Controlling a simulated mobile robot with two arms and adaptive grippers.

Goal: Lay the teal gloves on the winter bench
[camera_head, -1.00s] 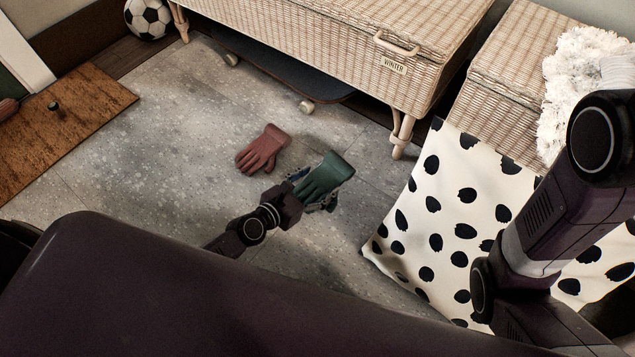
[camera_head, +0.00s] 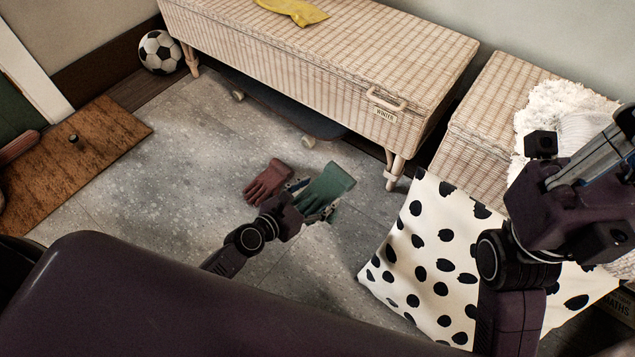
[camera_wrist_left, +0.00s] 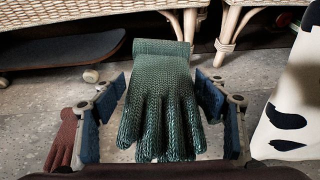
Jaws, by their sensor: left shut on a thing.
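The teal gloves (camera_head: 328,181) are gripped by my left gripper (camera_head: 312,203) and appear held just above the stone floor. In the left wrist view the teal gloves (camera_wrist_left: 160,100) lie between the two blue-padded fingers, cuff away from me, finger ends towards me. The winter bench (camera_head: 330,75) is a long wicker chest with a handle and a WINTER label, behind the gloves. Its lid is closed. A yellow cloth item (camera_head: 293,11) lies on it. My right arm is at the right; its gripper (camera_head: 600,150) shows only in part, cut by the frame edge.
A red glove (camera_head: 268,182) lies on the floor left of the teal gloves. A dark skateboard (camera_head: 285,110) sits under the bench. A spotted cushion (camera_head: 430,265) leans at right by a smaller wicker chest (camera_head: 485,120) with a white fluffy item (camera_head: 545,105). Much of the lid is bare.

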